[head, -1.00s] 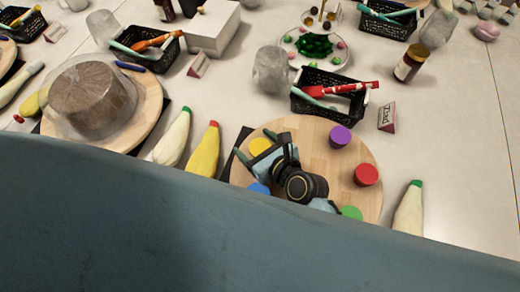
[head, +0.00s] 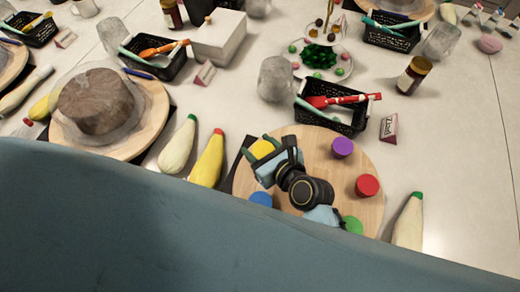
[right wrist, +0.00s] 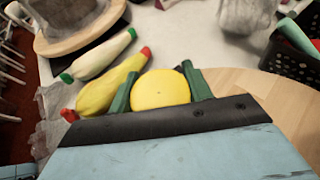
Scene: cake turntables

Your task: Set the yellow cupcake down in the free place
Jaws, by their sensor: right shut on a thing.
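The round wooden turntable (head: 318,165) carries a purple cupcake (head: 343,147), a red cupcake (head: 367,185), a green cupcake (head: 352,224) and a blue cupcake (head: 261,199), spaced near its rim. My right gripper (head: 262,151) is shut on the yellow cupcake (head: 262,148) at the turntable's upper left. In the right wrist view the yellow cupcake (right wrist: 160,90) sits between the two green fingers, with its underside hidden. I cannot tell whether it touches the board. The board between purple and red is bare. My left gripper is not in view.
Yellow (head: 208,160) and cream (head: 178,146) bowling-pin-shaped things lie left of the turntable; another cream one (head: 409,222) lies right. A black basket (head: 345,117), a glass jar (head: 275,80) and a small red-and-white sign (head: 389,128) stand behind. A covered cake (head: 95,100) is at left.

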